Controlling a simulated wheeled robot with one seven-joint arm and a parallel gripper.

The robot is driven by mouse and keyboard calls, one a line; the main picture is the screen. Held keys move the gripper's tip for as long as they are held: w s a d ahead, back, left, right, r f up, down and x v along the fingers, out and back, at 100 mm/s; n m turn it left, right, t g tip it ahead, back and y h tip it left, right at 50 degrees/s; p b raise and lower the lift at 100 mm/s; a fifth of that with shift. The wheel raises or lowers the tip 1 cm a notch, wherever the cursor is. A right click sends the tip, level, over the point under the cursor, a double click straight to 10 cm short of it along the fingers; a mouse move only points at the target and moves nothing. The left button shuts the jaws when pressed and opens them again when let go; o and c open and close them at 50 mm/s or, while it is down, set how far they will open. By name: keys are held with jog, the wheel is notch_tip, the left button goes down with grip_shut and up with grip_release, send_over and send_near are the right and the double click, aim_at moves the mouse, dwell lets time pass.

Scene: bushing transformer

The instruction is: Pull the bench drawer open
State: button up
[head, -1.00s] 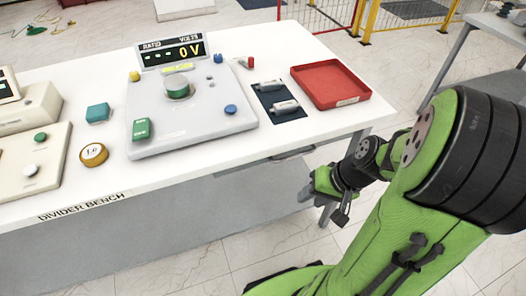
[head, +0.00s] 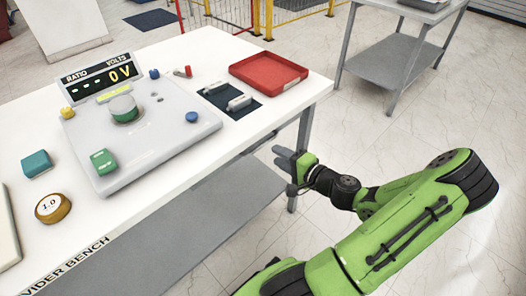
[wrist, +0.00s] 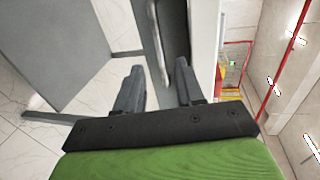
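The bench drawer (wrist: 174,40) is a dark grey front under the white top of the bench (head: 207,160). In the wrist view its light grey bar handle (wrist: 157,45) runs between my two fingers. In the head view only a thin strip of the drawer (head: 262,143) shows beneath the bench edge; it looks closed. My gripper (head: 281,166) is beside the bench's front edge, near its right end, fingers pointing to the bench. In the wrist view my gripper (wrist: 159,66) is open, with fingers either side of the handle line. Contact with the handle cannot be told.
The bench top carries a grey panel (head: 155,143) with a display (head: 100,80), a red tray (head: 268,72) and a dark mat (head: 215,96). A bench leg (head: 304,130) stands close to my gripper. A grey table (head: 400,50) stands behind. The floor on the right is clear.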

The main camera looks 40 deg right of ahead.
jog(key=b+x, duration=0.1)
jog(key=x, duration=0.6)
jog(key=shift+w, duration=0.1)
jog(key=shift+c, duration=0.3)
jog(key=shift+d, duration=0.1)
grip_shut()
